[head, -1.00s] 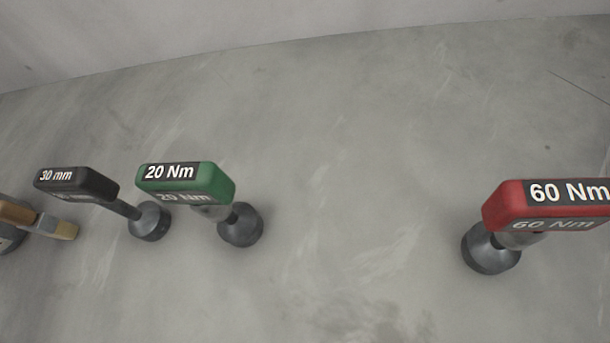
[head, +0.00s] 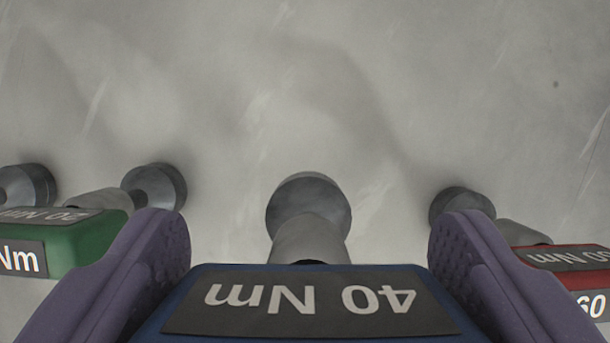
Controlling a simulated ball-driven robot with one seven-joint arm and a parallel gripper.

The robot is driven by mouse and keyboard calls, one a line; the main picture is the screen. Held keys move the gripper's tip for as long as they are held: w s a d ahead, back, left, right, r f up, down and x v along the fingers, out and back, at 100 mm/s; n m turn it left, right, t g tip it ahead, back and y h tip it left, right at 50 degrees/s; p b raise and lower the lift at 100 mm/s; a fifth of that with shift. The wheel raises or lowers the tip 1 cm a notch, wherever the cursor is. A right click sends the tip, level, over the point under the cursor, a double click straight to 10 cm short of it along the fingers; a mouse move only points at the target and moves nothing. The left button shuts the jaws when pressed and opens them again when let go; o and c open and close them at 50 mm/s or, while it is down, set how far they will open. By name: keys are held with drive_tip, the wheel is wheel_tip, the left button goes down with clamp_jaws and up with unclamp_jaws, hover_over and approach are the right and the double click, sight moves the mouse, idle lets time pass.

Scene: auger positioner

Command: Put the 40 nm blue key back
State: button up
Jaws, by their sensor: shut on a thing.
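The 40 Nm blue key (head: 310,302) is at the bottom middle of the head view, its label upside down. Its grey shaft (head: 310,240) runs up to a dark round end (head: 308,204) in front of the grey wall. I cannot tell whether that end touches the wall. My gripper (head: 311,262) has its purple fingers on both sides of the blue handle and is shut on it. The lower part of the handle is cut off by the picture edge.
The green 20 Nm key (head: 75,240) hangs on the left, close to my left finger. The red 60 Nm key (head: 568,268) hangs on the right, close to my right finger. Another dark round end (head: 25,186) shows at the left edge. The wall (head: 330,80) above is bare.

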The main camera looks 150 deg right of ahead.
sight(309, 199)
wheel_tip(309, 199, down, 6)
drive_tip(key=shift+f+b, duration=0.1)
drive_tip(key=shift+b, duration=0.55)
drive_tip(key=o, duration=1.1)
drive_tip(key=shift+f, duration=0.1)
drive_tip(key=o, duration=0.3)
